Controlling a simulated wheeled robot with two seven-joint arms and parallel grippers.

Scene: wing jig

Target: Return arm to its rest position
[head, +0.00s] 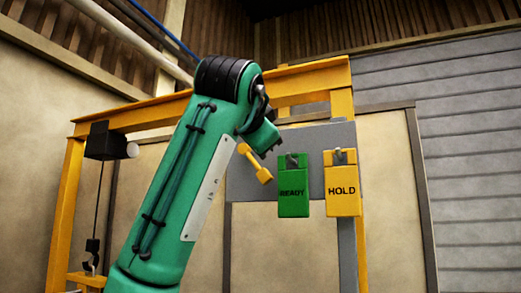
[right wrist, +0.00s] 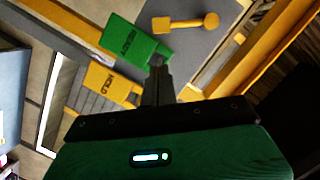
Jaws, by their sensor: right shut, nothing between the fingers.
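My right gripper (right wrist: 158,75) is shut and empty in the right wrist view, its thin dark fingers together. Their tips appear over the lower edge of the green READY tag (right wrist: 133,42); I cannot tell whether they touch it. In the head view my green arm rises from the bottom and bends at a black joint, with its far end near the tags and its fingers hard to make out. The READY tag (head: 293,193) hangs left of the yellow HOLD tag (head: 341,190), which also shows in the right wrist view (right wrist: 110,83). My left gripper is not in view.
A yellow handle-like piece (head: 255,163) sits left of the READY tag, on a grey panel (head: 328,140). A yellow frame (head: 310,78) stands around it. A black box with a hanging hook (head: 92,248) is at the left. The space right of the frame looks clear.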

